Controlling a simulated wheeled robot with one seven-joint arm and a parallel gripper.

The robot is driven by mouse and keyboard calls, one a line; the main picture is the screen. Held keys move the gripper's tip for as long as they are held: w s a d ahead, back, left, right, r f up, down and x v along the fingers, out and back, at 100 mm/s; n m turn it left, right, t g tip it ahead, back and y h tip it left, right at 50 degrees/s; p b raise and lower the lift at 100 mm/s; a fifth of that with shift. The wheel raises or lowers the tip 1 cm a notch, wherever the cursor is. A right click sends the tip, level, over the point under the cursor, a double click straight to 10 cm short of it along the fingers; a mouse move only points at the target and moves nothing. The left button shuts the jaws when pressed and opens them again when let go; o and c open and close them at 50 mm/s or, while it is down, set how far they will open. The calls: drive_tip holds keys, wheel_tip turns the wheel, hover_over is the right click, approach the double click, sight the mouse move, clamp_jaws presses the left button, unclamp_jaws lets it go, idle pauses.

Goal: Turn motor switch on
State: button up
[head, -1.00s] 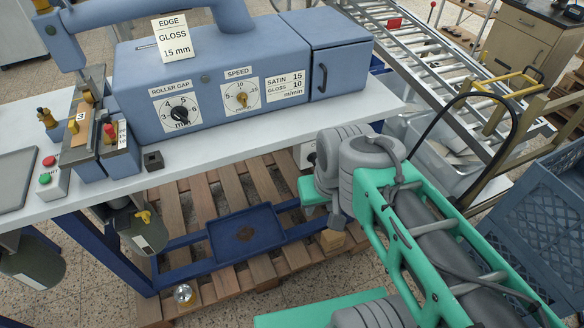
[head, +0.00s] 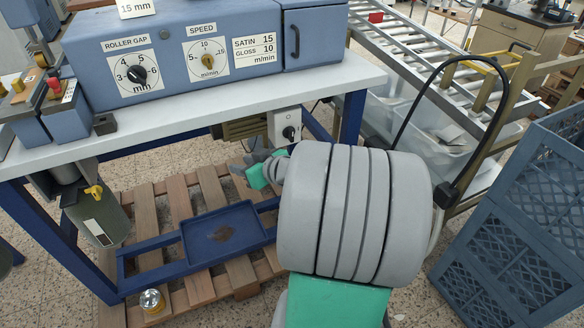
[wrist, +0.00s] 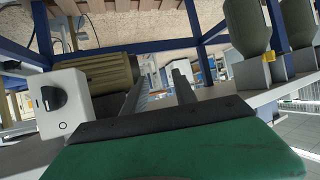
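The motor switch is a white box with a black rotary knob (head: 289,130), mounted under the table next to the ribbed olive motor (head: 240,129). In the wrist view the switch box (wrist: 72,112) is at the left, with its knob facing the camera and a small "O" mark on the face below it. The motor (wrist: 108,74) is just right of it there. My gripper (head: 246,168) is below and left of the switch in the head view, partly hidden by my arm. In the wrist view my gripper (wrist: 160,84) has its two fingers apart with nothing between them, right of the switch and not touching it.
The tabletop (head: 215,112) with the blue machine (head: 170,55) is above my gripper. Blue table legs (head: 351,118) flank the space below. A pallet with a blue tray (head: 222,236) is under the table. Blue crates (head: 520,220) stand at right.

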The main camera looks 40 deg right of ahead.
drive_tip(key=s+d+f+m+t+h+b, duration=0.2)
drive_tip(key=d+f+h+b, duration=0.15)
drive_tip(key=d, duration=0.45)
drive_tip(key=m+t+h+b, duration=0.1)
drive_tip(key=m+t+h, duration=0.1)
drive_tip(key=t+h, duration=0.1)
approach(293, 134)
drive_tip(key=w, duration=0.1)
drive_tip(key=x, duration=0.7)
drive_tip(key=shift+w+d, duration=0.15)
drive_tip(key=shift+w, duration=0.15)
drive_tip(key=shift+c, duration=0.2)
clamp_jaws()
